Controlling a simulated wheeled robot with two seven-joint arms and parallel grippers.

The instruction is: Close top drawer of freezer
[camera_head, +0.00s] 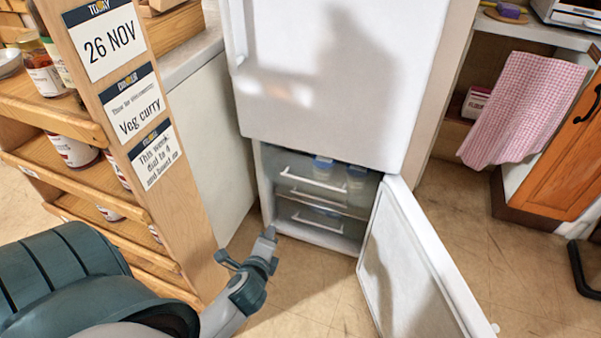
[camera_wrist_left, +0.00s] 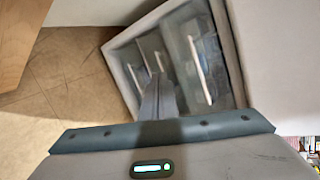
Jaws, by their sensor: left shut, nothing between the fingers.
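The freezer (camera_head: 262,190) is the lower part of a white fridge, and its door (camera_head: 405,265) stands open to the right. Its top drawer (camera_head: 312,182) has a clear front with a pale bar handle, and pale bottles or tubs show inside. I cannot tell exactly how far it sticks out. A lower drawer (camera_head: 317,224) has a similar handle. The left wrist view shows the drawers turned sideways, with a drawer handle (camera_wrist_left: 196,55). My left gripper (camera_head: 270,234) is shut and empty, in front of the freezer's lower left corner. In the wrist view its fingers (camera_wrist_left: 157,82) point at the drawers, covering part of them.
A wooden shelf unit (camera_head: 130,140) with jars and notes stands close on the left, beside my arm. The closed upper fridge door (camera_head: 330,80) is above the freezer. A pink checked cloth (camera_head: 522,110) hangs at right. The floor (camera_head: 300,285) before the freezer is clear.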

